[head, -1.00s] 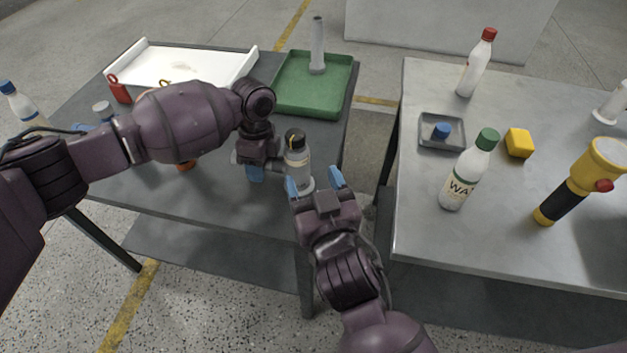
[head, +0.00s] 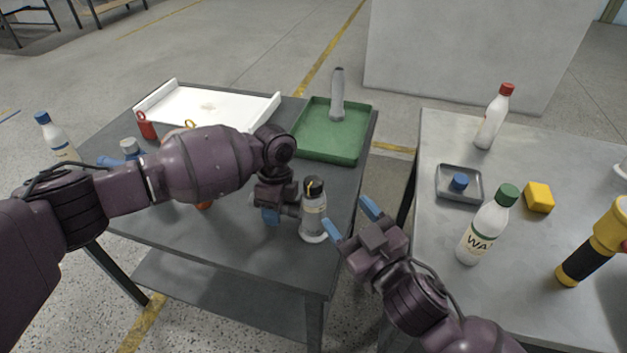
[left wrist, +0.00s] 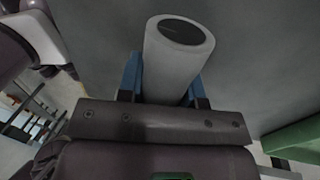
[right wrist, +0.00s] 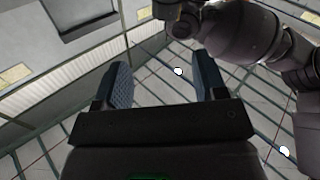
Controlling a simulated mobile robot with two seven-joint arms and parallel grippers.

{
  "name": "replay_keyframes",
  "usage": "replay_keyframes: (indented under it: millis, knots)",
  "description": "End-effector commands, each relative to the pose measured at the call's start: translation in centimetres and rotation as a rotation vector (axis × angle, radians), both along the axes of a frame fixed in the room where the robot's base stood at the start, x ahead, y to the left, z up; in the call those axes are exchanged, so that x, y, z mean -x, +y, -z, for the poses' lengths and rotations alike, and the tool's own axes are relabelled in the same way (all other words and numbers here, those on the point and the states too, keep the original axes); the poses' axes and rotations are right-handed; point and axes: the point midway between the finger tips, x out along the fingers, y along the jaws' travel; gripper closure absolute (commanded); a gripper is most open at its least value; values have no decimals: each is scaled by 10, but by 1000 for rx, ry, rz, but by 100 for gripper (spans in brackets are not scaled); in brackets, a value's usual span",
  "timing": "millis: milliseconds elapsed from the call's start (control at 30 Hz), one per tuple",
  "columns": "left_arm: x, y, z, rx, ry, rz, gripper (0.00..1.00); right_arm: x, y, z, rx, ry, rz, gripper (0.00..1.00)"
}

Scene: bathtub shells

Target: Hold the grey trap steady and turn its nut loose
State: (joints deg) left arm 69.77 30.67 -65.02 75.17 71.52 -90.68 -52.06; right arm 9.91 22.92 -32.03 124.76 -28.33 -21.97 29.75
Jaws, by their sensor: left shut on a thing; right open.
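The grey trap (head: 313,222), a grey upright cylinder with a dark nut (head: 314,188) on top and a pale rim at its foot, is at the near right of the dark table. My left gripper (head: 285,212) comes from its left and is shut on its body. In the left wrist view the pale cylinder (left wrist: 178,65) sits between the fingers, its round dark end visible. My right gripper (head: 350,220) is open and empty, to the right of the trap and apart from it. The right wrist view shows nothing between its fingers (right wrist: 158,82).
A green tray (head: 312,143) with an upright grey part (head: 337,95) and a white tray (head: 215,112) stand at the back. The right table (head: 440,285) holds bottles, a small dish (head: 447,190), a yellow block (head: 538,197) and a flashlight (head: 590,255). A gap separates the tables.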

Motion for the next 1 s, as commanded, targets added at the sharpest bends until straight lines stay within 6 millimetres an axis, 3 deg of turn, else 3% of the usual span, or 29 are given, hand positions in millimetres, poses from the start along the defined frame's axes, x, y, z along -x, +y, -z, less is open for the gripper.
replay_keyframes:
  millis: [200, 467, 1000]
  knots:
    - [0, 0, 0, 0, -1, 0, 95, 1, -13, 5, -53, 83, -81, 35]
    - [0, 0, 0, 0, -1, 0, 95, 1, -6, 6, -171, 162, -108, 35]
    - [0, 0, 0, 0, -1, 0, 95, -63, 37, 5, -169, 161, -107, 35]
